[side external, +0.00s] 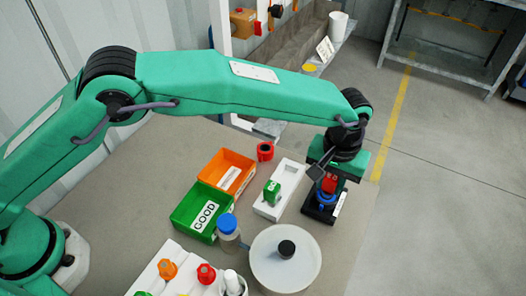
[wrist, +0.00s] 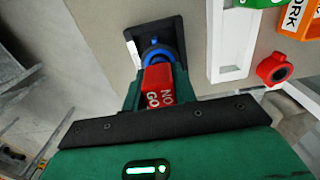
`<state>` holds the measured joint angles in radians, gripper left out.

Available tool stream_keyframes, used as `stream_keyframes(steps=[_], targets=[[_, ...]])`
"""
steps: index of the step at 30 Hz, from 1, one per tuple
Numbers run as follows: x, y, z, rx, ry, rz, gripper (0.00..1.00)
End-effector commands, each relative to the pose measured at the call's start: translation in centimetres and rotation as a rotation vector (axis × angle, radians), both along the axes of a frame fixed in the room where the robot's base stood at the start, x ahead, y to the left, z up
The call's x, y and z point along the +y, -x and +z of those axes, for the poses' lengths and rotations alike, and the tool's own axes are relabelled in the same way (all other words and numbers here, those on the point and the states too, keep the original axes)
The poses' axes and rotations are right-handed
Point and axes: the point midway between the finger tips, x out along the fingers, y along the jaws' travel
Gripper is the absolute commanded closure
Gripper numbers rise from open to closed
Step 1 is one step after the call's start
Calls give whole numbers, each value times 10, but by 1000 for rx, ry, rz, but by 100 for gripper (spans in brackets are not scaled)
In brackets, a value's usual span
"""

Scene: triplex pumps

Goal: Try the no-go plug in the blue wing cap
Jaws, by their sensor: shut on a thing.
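My gripper (wrist: 158,82) is shut on the red no-go plug (wrist: 160,88), whose NO GO lettering faces the wrist camera. The blue wing cap (wrist: 157,50) is on a black holder (wrist: 136,44) at the plug's far end. In the side view the red plug (side external: 330,183) is between the fingers, right above the blue wing cap (side external: 326,198) on the black holder (side external: 318,215). The plug's tip is hidden, so I cannot tell whether it is inside the cap's bore or only over it.
A white tray (side external: 291,183) with a green plug (side external: 271,192) lies to the left. Beyond are an orange bin (side external: 240,163), a green GOOD bin (side external: 183,217) and a red ring-shaped part (side external: 265,151). A blue-lidded jar (side external: 228,235) and a round white dish (side external: 265,272) stand in front.

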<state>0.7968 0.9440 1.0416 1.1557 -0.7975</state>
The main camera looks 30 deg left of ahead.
Motion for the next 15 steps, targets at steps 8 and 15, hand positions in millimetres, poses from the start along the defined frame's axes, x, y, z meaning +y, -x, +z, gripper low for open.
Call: stream_keyframes(steps=[8, 15], targets=[[0, 0, -2, 0, 0, 0, 98], [0, 0, -4, 0, 0, 0, 98]])
